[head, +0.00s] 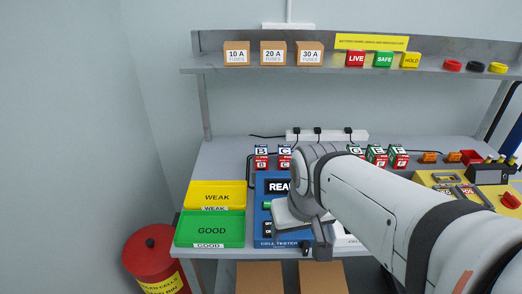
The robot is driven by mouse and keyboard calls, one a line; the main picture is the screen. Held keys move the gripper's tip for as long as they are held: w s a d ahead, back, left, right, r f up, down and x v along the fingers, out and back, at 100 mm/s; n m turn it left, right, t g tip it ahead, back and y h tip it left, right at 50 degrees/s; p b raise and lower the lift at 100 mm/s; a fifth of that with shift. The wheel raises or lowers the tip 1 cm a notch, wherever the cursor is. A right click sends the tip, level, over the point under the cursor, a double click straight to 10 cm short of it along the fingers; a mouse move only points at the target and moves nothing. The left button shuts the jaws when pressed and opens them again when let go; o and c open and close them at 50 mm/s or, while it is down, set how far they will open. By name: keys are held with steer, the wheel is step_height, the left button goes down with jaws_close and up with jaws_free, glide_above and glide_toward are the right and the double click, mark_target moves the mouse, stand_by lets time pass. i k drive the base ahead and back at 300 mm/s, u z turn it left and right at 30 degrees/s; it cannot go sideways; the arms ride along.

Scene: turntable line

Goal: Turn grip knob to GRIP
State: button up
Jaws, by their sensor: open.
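My gripper (302,214) is in front of the blue cell tester (261,187) at the middle of the bench. It covers much of the tester's front and part of its screen. The gripper is open; its fingertips are hard to make out behind my wrist and arm. No knob marked GRIP can be made out. A yellow control panel (425,178) with dark labelled parts stands at the right, partly hidden by my arm. A red button (510,200) sits at its right side.
A yellow WEAK tray (217,188) and a green GOOD tray (213,229) lie left of the tester. Several red-and-white and green-and-white cells stand behind. A shelf (270,67) with fuse boxes runs above. A red bin (150,250) stands at lower left.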

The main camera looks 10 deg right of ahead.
mark_target(304, 246)
steer(key=z, duration=0.7)
steer(key=k, duration=1.55)
steer(key=z, duration=0.65)
steer(key=i, duration=0.65)
steer(key=z, duration=0.05)
